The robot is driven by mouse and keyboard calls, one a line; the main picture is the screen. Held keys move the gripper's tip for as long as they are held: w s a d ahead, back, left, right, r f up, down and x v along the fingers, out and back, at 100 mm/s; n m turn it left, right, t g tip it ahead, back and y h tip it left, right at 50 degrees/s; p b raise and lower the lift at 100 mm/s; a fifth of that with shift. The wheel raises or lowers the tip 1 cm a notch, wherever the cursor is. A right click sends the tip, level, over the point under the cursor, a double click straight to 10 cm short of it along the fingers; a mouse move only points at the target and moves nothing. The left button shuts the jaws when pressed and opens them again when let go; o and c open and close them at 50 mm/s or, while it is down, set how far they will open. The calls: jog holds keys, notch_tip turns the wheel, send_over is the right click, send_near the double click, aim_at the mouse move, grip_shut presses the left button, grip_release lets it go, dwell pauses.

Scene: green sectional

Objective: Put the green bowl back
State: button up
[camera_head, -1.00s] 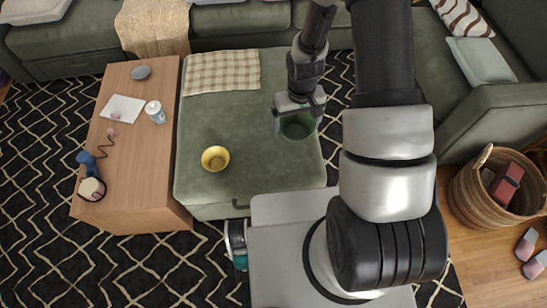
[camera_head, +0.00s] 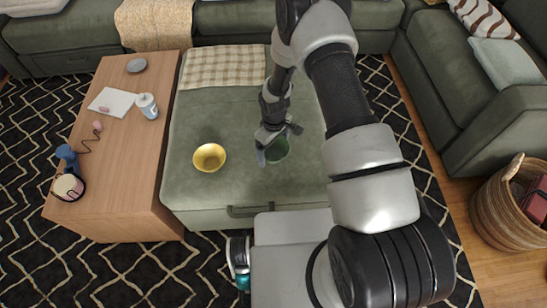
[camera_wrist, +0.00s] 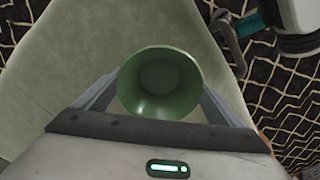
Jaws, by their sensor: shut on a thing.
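My gripper (camera_head: 277,140) is shut on the green bowl (camera_head: 279,151) and holds it over the right part of the green ottoman (camera_head: 220,120). In the wrist view the green bowl (camera_wrist: 160,82) sits between the two fingers, its open side facing the camera. Part of the bowl is hidden by the gripper in the head view. I cannot tell how far the bowl is above the ottoman.
A yellow bowl (camera_head: 209,157) stands on the ottoman, left of my gripper. A checked cloth (camera_head: 225,68) lies at its back. The wooden table (camera_head: 125,175) at left holds a cup (camera_head: 147,106), a grey bowl (camera_head: 136,65) and other items. A wicker basket (camera_head: 500,210) stands at right.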

aim_at(274, 154)
jog(key=shift+f+b, duration=0.35)
jog(key=shift+f, duration=1.7)
jog(key=shift+f, duration=0.1)
